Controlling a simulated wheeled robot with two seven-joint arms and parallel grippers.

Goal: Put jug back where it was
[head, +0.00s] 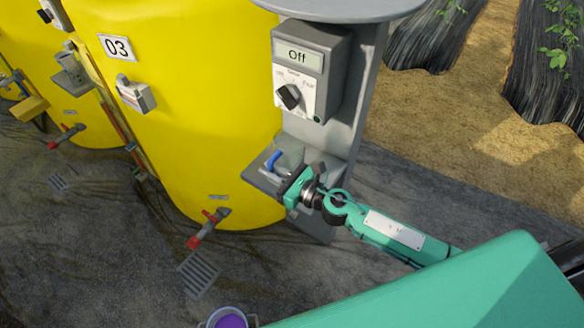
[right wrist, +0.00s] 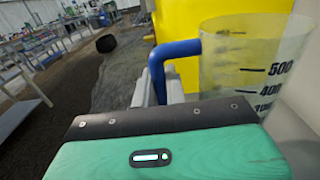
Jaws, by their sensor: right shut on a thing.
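The jug (head: 291,160) is clear, with a blue handle (head: 274,160). In the head view it is at the small grey shelf (head: 262,180) low on the grey post, partly hidden by my gripper. I cannot tell whether its base touches the shelf. My right gripper (head: 286,180) is shut on the jug at its handle side. In the right wrist view the jug (right wrist: 245,62) stands upright beyond the gripper, with dark volume marks, and its blue handle (right wrist: 160,68) is beside it. My left gripper is not in view.
A control box (head: 306,70) reading "Off", with a black knob, is on the post above the shelf. A yellow tank (head: 205,110) marked 03 stands close left. Red-handled valves (head: 207,229) jut out low. A bucket with purple contents (head: 230,321) is at the bottom.

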